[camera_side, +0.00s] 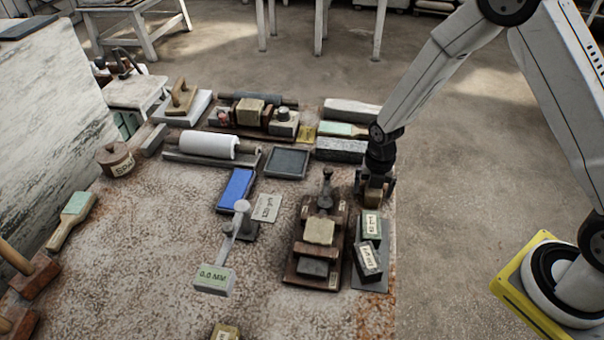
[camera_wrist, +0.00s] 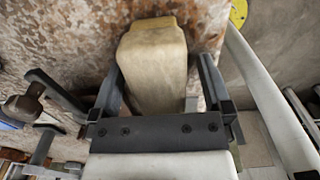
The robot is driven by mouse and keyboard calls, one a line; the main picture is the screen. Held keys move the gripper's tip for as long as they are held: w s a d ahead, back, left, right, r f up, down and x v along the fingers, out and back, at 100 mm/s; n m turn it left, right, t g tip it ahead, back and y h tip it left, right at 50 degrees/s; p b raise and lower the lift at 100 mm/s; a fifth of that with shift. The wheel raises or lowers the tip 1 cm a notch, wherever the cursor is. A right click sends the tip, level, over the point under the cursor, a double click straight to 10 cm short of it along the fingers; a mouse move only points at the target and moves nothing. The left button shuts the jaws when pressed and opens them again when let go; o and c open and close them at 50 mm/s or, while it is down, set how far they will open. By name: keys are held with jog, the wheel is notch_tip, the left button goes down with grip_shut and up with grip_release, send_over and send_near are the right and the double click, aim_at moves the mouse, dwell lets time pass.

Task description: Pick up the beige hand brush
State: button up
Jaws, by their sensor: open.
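A beige block-like thing (camera_wrist: 155,60), which I take for the hand brush, fills the space between my fingers in the wrist view. No bristles show, and its lower end is hidden by my gripper. My gripper (camera_wrist: 160,75) is open, with one finger on each side of it; I cannot tell whether either touches. In the side view, my gripper (camera_side: 375,190) points down at the right edge of the worktable, and a brownish part of the block (camera_side: 374,198) shows between its fingers.
Close by are small labelled boxes (camera_side: 368,260) on a dark plate and a wooden stand (camera_side: 319,245) with a metal post. A grey stone bar (camera_side: 341,149) lies behind.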

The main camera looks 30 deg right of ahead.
grip_shut()
jog(key=shift+r, duration=0.2)
jog(key=shift+r, duration=0.85)
jog(key=s+r, duration=1.1)
jog(key=s, duration=0.3)
dwell(0.3)
